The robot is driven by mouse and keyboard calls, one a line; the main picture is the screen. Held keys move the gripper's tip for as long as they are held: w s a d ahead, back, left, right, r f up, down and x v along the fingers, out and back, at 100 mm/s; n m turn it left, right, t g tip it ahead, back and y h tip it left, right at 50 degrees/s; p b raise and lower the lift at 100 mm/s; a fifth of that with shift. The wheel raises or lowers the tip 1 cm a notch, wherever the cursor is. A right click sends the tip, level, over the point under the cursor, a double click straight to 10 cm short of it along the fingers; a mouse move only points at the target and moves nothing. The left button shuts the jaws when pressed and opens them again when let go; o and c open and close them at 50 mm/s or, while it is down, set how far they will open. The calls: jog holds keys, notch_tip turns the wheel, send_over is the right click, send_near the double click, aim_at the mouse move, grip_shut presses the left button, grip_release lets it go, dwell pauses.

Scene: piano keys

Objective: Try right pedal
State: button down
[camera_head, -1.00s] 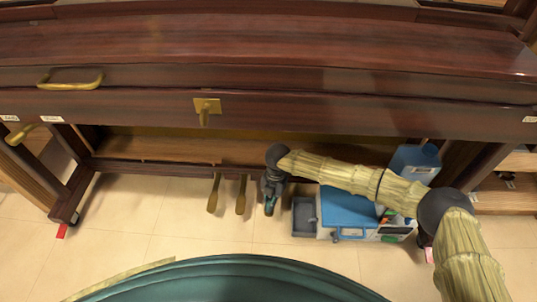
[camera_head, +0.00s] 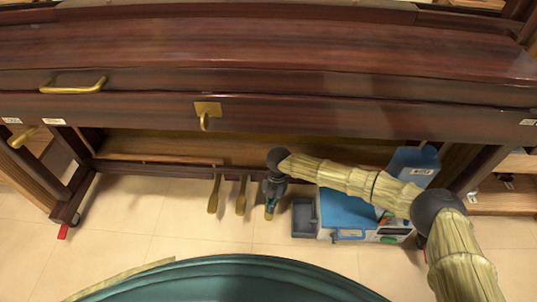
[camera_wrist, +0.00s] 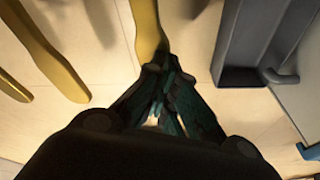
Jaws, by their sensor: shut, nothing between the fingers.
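Three brass pedals hang under the dark wooden piano. The left pedal (camera_head: 214,196) and middle pedal (camera_head: 241,198) are clear of my gripper. The right pedal (camera_head: 269,214) is mostly hidden by my gripper (camera_head: 272,202); only its rounded lower end shows. In the wrist view the right pedal (camera_wrist: 147,28) runs down to the fingertips of my gripper (camera_wrist: 160,78), which overlap its end. The fingers are shut with nothing held. I cannot tell whether they press on the pedal or only hover over it.
A grey tray (camera_head: 303,219) and a blue-lidded box (camera_head: 349,209) stand on the floor right of my gripper. A blue container (camera_head: 414,165) is behind. The piano's lower front edge (camera_head: 300,121) overhangs. Tiled floor (camera_head: 170,225) is open in front of the left pedals.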

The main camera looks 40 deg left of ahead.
jog(key=shift+w+a+r, duration=0.1)
jog(key=shift+w+r, duration=0.05)
jog(key=shift+w, duration=0.35)
jog(key=shift+w+a+r, duration=0.1)
jog(key=shift+w+r, duration=0.05)
jog(key=shift+w, duration=0.3)
jog(key=shift+r, duration=0.1)
jog(key=v, duration=1.1)
jog(key=shift+r, duration=0.4)
